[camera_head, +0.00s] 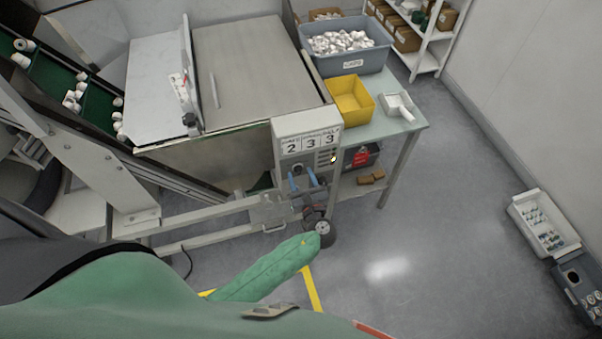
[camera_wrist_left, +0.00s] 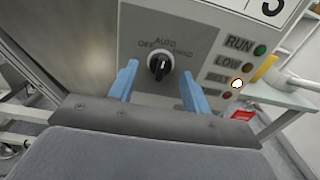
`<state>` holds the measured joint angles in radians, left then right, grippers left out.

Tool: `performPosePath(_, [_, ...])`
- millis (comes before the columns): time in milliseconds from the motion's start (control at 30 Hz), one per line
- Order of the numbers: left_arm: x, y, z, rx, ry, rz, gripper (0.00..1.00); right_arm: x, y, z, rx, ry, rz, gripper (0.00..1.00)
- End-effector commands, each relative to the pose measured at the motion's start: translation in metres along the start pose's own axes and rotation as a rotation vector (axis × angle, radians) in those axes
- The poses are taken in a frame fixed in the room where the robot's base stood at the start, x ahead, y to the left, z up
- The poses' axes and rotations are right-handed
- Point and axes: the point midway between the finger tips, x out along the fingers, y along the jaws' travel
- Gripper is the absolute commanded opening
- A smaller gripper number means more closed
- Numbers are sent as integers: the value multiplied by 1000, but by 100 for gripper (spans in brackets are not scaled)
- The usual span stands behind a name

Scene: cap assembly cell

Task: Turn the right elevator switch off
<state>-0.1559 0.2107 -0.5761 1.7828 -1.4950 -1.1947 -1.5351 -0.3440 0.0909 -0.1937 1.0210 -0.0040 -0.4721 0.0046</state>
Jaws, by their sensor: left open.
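The switch is a black rotary knob (camera_wrist_left: 159,66) on a grey control box (camera_head: 300,143), with the labels OFF, AUTO and HAND around it. Its white mark points up, roughly toward AUTO. My left gripper (camera_head: 304,182) is at the front of the box, its two blue fingers pointing at the panel. In the left wrist view the open fingers (camera_wrist_left: 160,80) stand to the left and right of the knob, with a gap on each side. Whether the fingertips are level with the knob in depth is unclear. My right gripper is not in view.
Indicator lamps beside RUN (camera_wrist_left: 260,50), LOW and BELT run down the panel's right side; one near BELT glows white. A table (camera_head: 410,122) holds a yellow bin (camera_head: 350,98), a blue-grey tub (camera_head: 346,62) of caps and a white scoop (camera_head: 398,106).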

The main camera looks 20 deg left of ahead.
Motion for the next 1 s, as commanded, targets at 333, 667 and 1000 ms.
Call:
performPosePath(333, [7, 0, -1, 0, 1, 0, 48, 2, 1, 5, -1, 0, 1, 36])
performPosePath(667, [7, 0, 0, 0, 1, 0, 4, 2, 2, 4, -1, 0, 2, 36])
performPosePath(1000, [6, 0, -2, -58, 0, 0, 4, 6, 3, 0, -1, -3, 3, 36])
